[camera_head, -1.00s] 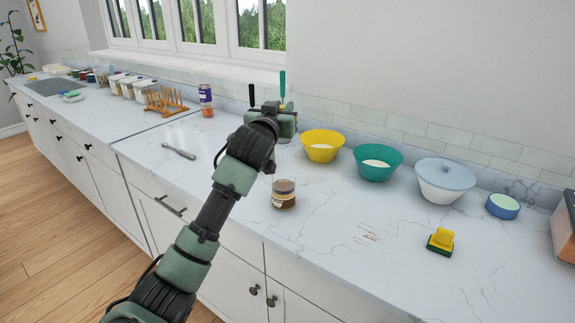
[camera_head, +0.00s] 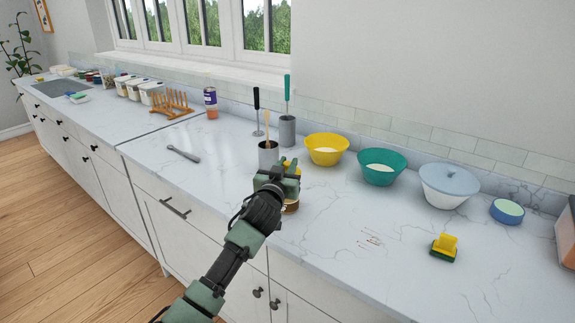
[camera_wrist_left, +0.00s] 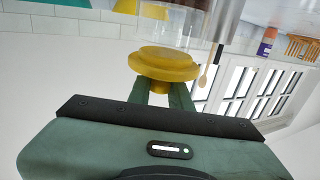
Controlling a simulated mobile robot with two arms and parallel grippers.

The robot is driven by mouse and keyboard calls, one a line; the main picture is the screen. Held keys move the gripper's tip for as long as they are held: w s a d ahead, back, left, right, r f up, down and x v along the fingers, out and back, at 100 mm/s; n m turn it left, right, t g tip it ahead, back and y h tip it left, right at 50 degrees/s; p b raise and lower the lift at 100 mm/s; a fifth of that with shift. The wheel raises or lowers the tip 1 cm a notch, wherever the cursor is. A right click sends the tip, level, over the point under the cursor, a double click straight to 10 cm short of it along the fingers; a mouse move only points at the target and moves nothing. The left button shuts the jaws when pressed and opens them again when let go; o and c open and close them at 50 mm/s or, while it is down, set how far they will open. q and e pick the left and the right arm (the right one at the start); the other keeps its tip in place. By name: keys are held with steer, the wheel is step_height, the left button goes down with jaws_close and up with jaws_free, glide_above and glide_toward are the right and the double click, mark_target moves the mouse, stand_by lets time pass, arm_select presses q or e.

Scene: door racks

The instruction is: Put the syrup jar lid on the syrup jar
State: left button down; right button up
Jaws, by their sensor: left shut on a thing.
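The yellow syrup jar lid (camera_wrist_left: 163,63) is between the fingertips of my left gripper (camera_wrist_left: 161,95), which is shut on it. In the head view, my left gripper (camera_head: 277,178) is above the front part of the counter. The syrup jar (camera_head: 291,207) stands on the counter, mostly hidden behind this gripper; only its brown lower part shows. In the wrist view, which is upside down, clear glass lies directly under the lid. I cannot tell whether lid and jar touch. My right gripper is not in view.
Beyond are another utensil holder (camera_head: 287,131), a yellow bowl (camera_head: 326,150) and a teal bowl (camera_head: 380,168). A sponge (camera_head: 444,250) lies right. The counter left of the jar is mostly clear.

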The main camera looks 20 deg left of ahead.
arm_select(q)
steer(key=shift+f+b, duration=0.5)
steer(key=shift+f, duration=0.15)
steer(key=c, duration=1.3)
jaws_free()
steer(key=shift+r, duration=0.1)
steer(key=shift+r+p, duration=0.45)
steer(key=shift+r, duration=0.05)
steer(key=shift+s+r, duration=0.1)
steer(key=shift+s, duration=0.1)
steer(key=s, duration=0.4)
steer(key=s+b, duration=0.1)
steer(key=s, duration=0.6)
steer(key=shift+s+d, duration=0.25)
steer(key=shift+s, duration=0.05)
